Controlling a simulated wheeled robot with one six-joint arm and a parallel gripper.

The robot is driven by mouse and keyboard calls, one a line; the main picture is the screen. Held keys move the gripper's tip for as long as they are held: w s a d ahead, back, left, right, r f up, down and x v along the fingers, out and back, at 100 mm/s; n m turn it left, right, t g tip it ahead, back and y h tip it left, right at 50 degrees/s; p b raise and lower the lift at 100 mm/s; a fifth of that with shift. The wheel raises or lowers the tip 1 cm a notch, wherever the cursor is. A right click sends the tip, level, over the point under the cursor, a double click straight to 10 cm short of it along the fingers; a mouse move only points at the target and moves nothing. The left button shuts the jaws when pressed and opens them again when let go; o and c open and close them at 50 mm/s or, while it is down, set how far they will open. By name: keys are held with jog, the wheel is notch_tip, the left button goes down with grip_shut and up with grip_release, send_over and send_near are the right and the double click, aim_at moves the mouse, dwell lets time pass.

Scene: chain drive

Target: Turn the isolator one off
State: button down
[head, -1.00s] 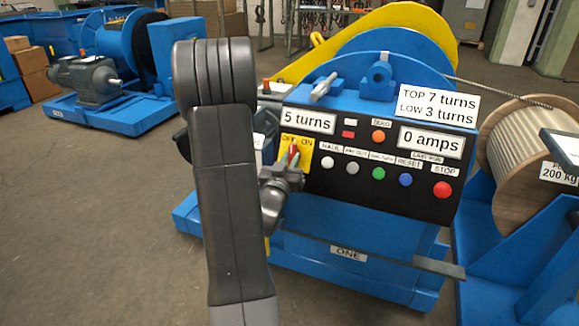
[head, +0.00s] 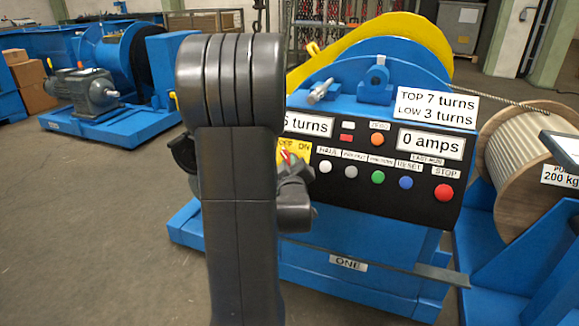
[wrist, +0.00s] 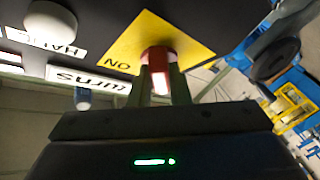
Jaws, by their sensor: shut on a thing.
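The isolator on the machine labelled ONE is a red knob (wrist: 158,56) on a yellow plate (wrist: 192,32) marked OFF and ON. In the head view the yellow plate (head: 303,149) is at the panel's left edge, partly hidden by my arm. My gripper (wrist: 161,84) is shut on the red knob, with one finger on each side of it in the wrist view. In the head view my gripper (head: 289,160) is at the plate, and most of the knob is hidden. I cannot tell which mark the knob points to.
The black panel also bears a white button (head: 324,167), a green button (head: 378,177), a blue button (head: 406,182) and a red stop button (head: 444,193). The display (head: 431,142) reads 0 amps. A rope reel (head: 510,160) stands at the right. Open floor lies at the left.

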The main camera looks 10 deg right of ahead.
dwell(0.4)
jog(key=c, duration=1.4)
grip_release()
jog(key=shift+o, duration=0.2)
jog(key=shift+s, duration=0.1)
jog(key=s+a+p, duration=0.1)
jog(key=s+a, duration=0.1)
jog(key=s, duration=1.1)
jog(key=shift+s+a, duration=0.2)
jog(key=shift+s, duration=0.05)
jog(key=shift+w, duration=0.1)
jog(key=w, duration=0.4)
jog(key=w+d, duration=0.1)
jog(key=w, duration=0.4)
jog(key=w+d+b, duration=0.1)
jog(key=w, duration=0.3)
jog(key=shift+w+d, duration=0.15)
jog(key=shift+w, duration=0.1)
jog(key=shift+s, duration=0.1)
